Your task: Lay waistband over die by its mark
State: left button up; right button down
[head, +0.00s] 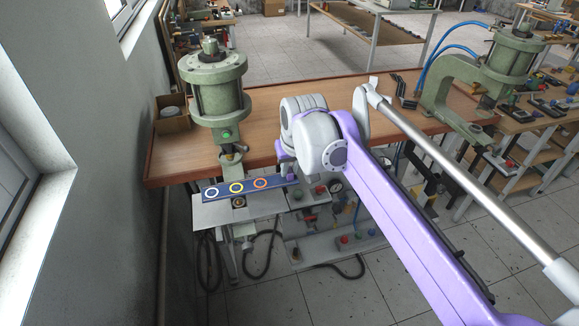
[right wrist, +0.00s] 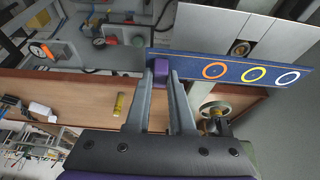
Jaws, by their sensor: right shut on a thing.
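The waistband (head: 215,192) is a dark blue strip with a white, a yellow and an orange ring. My right gripper (head: 291,178) is shut on its right end in the head view. The strip stretches left from the jaws, over the far part of the grey plate under the left press. The die (head: 239,202) is a small round piece on that plate, uncovered, just below the yellow ring in the picture. In the right wrist view the jaws (right wrist: 162,72) hold the waistband (right wrist: 198,71) and the die (right wrist: 241,48) shows beside its edge. Whether the strip touches the plate is unclear.
The green press (head: 214,90) stands right behind the strip, its ram above it. A second press (head: 490,75) stands at the right. A cardboard box (head: 172,114) sits at the bench's left end. A panel with gauges and knobs (head: 320,220) lies below my right gripper.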

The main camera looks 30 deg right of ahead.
aim_at(291, 179)
jog(key=shift+f+b, duration=1.05)
jog(key=shift+f, duration=1.15)
jog(key=shift+p, duration=0.3)
jog(key=shift+f, duration=0.35)
dwell(0.3)
jog(key=c, duration=0.7)
grip_release()
jog(key=v, duration=1.1)
jog(key=shift+p, duration=0.3)
